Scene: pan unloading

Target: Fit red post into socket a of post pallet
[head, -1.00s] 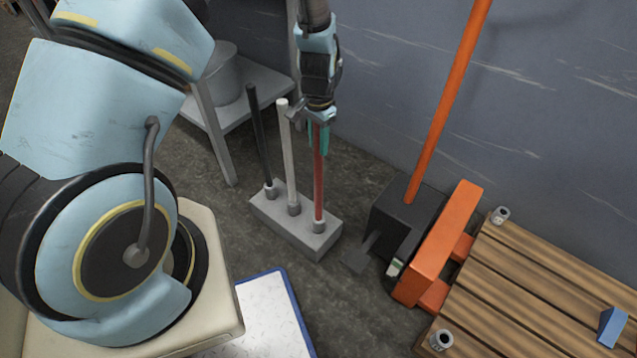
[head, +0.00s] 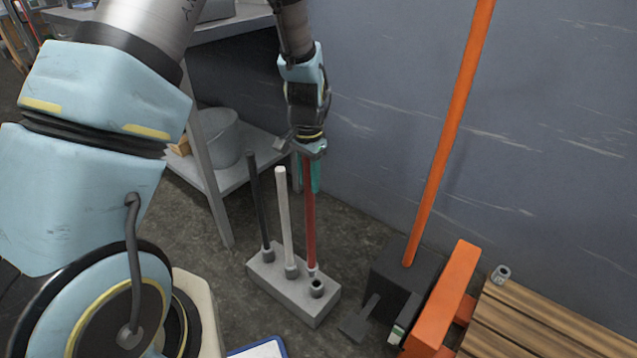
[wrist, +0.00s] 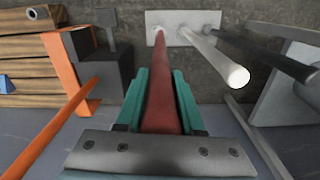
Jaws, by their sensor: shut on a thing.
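My gripper (head: 309,176) is shut on the upper part of the red post (head: 310,225), with its green fingers on either side; the wrist view shows the red post (wrist: 162,85) between them. The post hangs nearly upright. Its lower end is just above the front hole of the grey rack (head: 290,300), which now shows open. The wooden post pallet (head: 525,322) is at the lower right, partly cut off. One grey socket (head: 501,274) shows at its far corner. I cannot tell which socket is a.
A white post (head: 286,215) and a black post (head: 258,200) stand in the rack beside the red one. An orange pallet jack (head: 440,310) with a tall handle stands between rack and pallet. A grey shelf (head: 225,185) is behind left; the wall is close behind.

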